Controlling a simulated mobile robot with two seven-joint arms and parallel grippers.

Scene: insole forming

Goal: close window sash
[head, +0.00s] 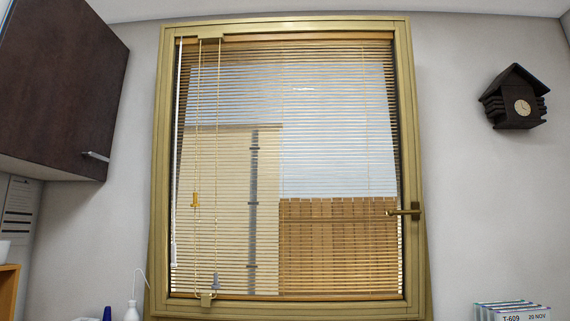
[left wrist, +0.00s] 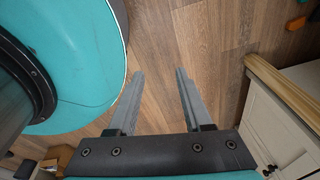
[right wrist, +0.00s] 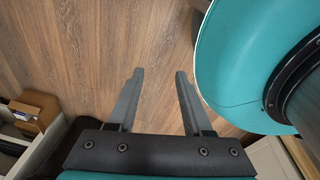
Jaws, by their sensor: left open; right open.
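The window sash (head: 409,110) is a yellow-tan frame in the middle of the head view. A dark bronze handle (head: 405,212) sits on its right side and points left, roughly level. Lowered slatted blinds (head: 330,130) cover the pane, with cords hanging at the left. The sash appears to sit close in its outer frame; I cannot tell whether it is fully shut. My left gripper (left wrist: 158,75) is open and empty above the wood floor in the left wrist view. My right gripper (right wrist: 160,75) is open and empty above the floor in the right wrist view. Neither gripper shows in the head view.
A dark wall cabinet (head: 60,85) hangs at the upper left. A cuckoo clock (head: 514,98) hangs at the right. Labelled boxes (head: 513,311) and a white bottle (head: 132,311) stand below the window. A white cabinet (left wrist: 285,120) is right of my left gripper; a cardboard box (right wrist: 35,108) lies left of my right gripper.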

